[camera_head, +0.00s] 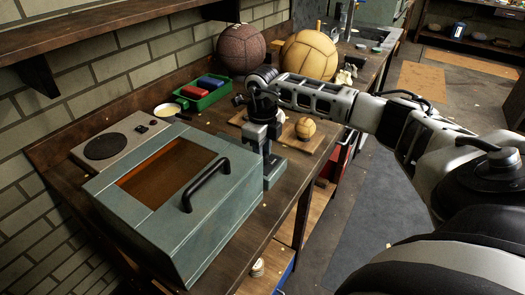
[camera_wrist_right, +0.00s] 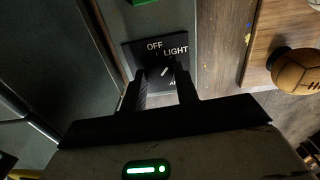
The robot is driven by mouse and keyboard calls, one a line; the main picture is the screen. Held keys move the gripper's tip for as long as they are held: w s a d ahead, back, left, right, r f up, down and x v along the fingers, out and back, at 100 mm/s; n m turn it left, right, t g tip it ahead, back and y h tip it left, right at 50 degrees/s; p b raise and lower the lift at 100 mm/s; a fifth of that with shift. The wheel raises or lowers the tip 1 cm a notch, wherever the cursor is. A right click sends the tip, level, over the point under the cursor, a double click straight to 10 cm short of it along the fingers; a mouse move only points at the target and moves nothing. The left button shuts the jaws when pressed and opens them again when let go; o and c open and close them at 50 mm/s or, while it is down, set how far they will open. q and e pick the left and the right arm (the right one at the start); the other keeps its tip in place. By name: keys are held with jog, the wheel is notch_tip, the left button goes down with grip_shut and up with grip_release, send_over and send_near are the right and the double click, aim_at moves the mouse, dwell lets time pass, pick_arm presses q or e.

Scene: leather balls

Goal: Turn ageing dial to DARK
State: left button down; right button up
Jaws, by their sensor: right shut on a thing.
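The ageing box (camera_head: 175,195) is a grey-green cabinet with an amber window and a black handle, standing on the bench. A narrow grey-green control housing (camera_head: 275,172) is at its right side. In the right wrist view a black dial plate (camera_wrist_right: 133,53) reads OFF and LIGHT; lower lettering is partly covered. The dial (camera_wrist_right: 166,71) shows a short pale slanted mark between my fingers. My right gripper (camera_wrist_right: 163,80) is shut on the dial; it also shows in the head view (camera_head: 266,158), pointing down over the housing. The dial is hidden there. My left gripper is not in view.
Behind are a small ball (camera_head: 305,128) on a wooden board, a green tray (camera_head: 203,92) with red and blue items, a dark red ball (camera_head: 241,49) and a large tan ball (camera_head: 309,55). A grey unit with a round black plate (camera_head: 104,146) is left. Floor right of the bench is open.

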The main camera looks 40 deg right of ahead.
jog(key=m, duration=0.5)
jog(key=shift+r+m, duration=0.1)
jog(key=shift+m, duration=0.2)
jog(key=m, duration=1)
jog(key=shift+m, duration=0.4)
jog(key=m, duration=0.4)
jog(key=shift+m, duration=0.4)
jog(key=o, duration=1)
notch_tip(320, 180, up, 16)
jog(key=shift+b, duration=0.7)
